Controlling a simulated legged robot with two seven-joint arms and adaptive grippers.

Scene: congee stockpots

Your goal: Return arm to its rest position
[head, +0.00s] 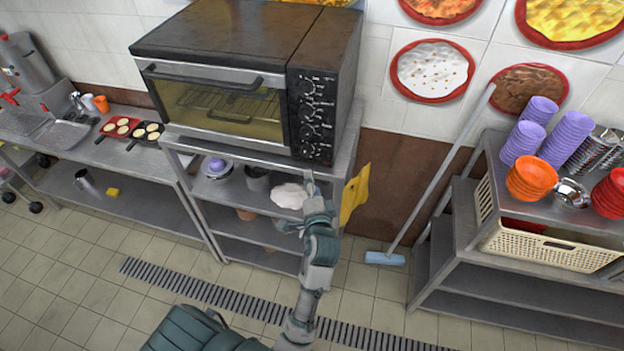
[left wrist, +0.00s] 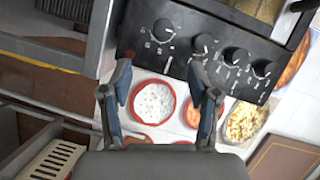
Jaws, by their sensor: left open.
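My left arm (head: 320,245) reaches up from the bottom middle of the head view toward the oven and its stand. Its gripper (head: 309,185) is at the right front of the stand, just below the oven's knob panel (head: 312,115). In the left wrist view the two fingers of my left gripper (left wrist: 160,80) are spread apart with nothing between them. The knob panel (left wrist: 210,50) shows beyond the fingertips; I cannot tell the exact gap. My right gripper is in neither view.
The dark oven (head: 240,70) stands on a metal shelf stand (head: 195,190) holding a white bowl (head: 289,196). A yellow cloth (head: 354,194) hangs at its right side. A broom (head: 440,170) leans right of it. A bowl rack (head: 470,250) stands at right. Tiled floor (head: 75,290) is open in front.

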